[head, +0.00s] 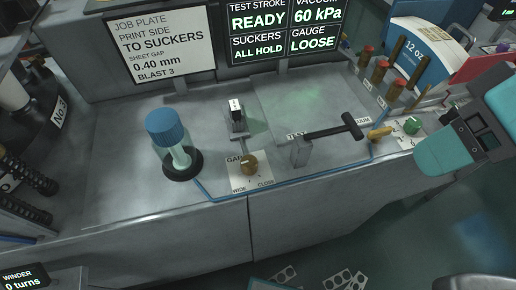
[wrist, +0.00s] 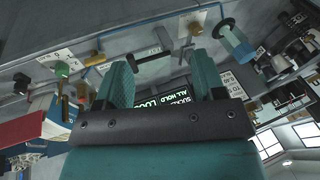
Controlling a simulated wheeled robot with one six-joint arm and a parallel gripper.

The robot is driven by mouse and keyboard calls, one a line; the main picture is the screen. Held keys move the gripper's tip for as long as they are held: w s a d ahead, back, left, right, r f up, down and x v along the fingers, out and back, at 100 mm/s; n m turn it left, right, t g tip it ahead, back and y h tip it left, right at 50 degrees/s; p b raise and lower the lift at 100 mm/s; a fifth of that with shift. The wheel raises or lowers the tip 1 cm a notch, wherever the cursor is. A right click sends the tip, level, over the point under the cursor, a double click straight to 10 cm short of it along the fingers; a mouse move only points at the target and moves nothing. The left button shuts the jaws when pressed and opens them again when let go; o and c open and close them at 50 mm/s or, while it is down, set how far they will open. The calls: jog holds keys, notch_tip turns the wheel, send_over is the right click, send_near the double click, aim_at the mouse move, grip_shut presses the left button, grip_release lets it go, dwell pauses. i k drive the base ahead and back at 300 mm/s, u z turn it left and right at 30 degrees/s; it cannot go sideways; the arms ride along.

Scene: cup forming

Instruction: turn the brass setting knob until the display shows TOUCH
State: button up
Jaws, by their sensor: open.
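The brass setting knob (head: 249,164) sits on a white plate marked GAP, WIDE and CLOSE, at the front of the grey bench. It also shows in the wrist view (wrist: 195,28), small, beyond my fingers. The display (head: 286,28) reads GAUGE LOOSE, with READY, 60 kPa and ALL HOLD in its other fields. In the wrist view the display (wrist: 183,97) is inverted and partly hidden by my gripper. My gripper (head: 460,128) is at the right of the head view, well apart from the knob. Its two teal fingers are open and empty in the wrist view (wrist: 160,78).
A black T-handle (head: 335,129) stands right of the knob, then a yellow lever (head: 380,133) and a green knob (head: 412,125). A blue-capped cylinder (head: 167,133) stands left. A small upright gauge block (head: 236,114) is behind the knob. A blue line runs along the bench front.

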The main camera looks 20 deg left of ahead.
aim_at(249, 163)
jog(key=z, duration=0.1)
jog(key=k, duration=0.15)
jog(key=u, duration=1.1)
